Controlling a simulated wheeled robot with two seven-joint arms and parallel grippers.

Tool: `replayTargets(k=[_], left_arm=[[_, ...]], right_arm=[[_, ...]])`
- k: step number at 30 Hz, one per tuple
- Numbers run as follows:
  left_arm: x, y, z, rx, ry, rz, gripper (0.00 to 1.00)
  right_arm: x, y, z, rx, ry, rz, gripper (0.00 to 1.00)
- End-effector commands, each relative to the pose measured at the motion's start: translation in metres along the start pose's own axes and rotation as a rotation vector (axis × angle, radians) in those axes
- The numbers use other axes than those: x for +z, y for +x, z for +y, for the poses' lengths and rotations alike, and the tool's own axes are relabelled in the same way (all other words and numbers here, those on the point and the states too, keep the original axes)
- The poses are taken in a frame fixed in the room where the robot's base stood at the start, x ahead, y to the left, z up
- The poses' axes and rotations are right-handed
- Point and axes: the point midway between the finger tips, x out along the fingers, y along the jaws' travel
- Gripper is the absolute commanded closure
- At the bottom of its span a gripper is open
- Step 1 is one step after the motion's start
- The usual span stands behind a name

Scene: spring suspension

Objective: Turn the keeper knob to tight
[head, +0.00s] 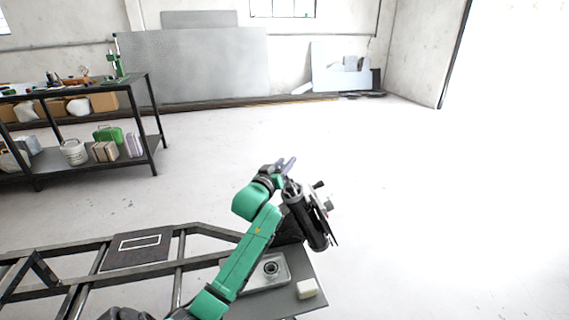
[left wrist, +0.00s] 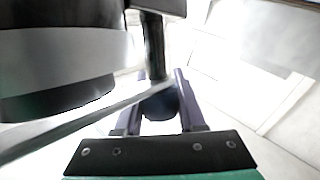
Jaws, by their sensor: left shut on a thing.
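My left gripper (head: 285,166) is at the top of the spring suspension unit (head: 305,218), a black upright cylinder that leans slightly beside my green arm. In the left wrist view, the left gripper (left wrist: 160,108) has its two purple-grey fingers closed around a dark rounded knob (left wrist: 160,104), which I take to be the keeper knob. A black stem rises from it. The black and grey cylinder (left wrist: 65,60) fills the upper left of that view. Any tight mark and the knob's setting cannot be read. My right gripper is not in view.
A dark metal frame (head: 180,262) lies below, with a black plate (head: 140,250) on it. A light tray (head: 288,266) with a round part and a white block (head: 307,288) are near the suspension. A shelf bench (head: 150,110) stands back left. The floor at right is clear.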

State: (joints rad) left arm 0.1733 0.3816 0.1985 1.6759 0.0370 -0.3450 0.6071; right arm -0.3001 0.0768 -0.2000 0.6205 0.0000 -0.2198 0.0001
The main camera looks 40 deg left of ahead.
Motion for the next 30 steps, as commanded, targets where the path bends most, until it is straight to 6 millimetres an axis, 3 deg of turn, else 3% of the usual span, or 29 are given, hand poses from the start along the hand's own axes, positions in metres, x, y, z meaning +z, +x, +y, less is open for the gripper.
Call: replayTargets(k=[13, 14, 16, 26, 30], left_arm=[[0.0, -0.001, 0.003, 0.091, 0.022, 0.0, 1.0], [0.0, -0.001, 0.003, 0.091, 0.022, 0.0, 0.57], [0.0, -0.001, 0.003, 0.091, 0.022, 0.0, 0.31], [0.0, -0.002, 0.003, 0.091, 0.022, -0.001, 0.31], [0.002, -0.013, 0.001, 0.09, 0.022, -0.003, 0.31]], right_arm=[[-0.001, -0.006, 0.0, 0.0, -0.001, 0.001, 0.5], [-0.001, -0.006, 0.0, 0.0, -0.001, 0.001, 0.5], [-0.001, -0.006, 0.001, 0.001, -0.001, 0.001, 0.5], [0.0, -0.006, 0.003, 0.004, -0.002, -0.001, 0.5], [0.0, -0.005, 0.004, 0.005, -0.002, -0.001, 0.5]])
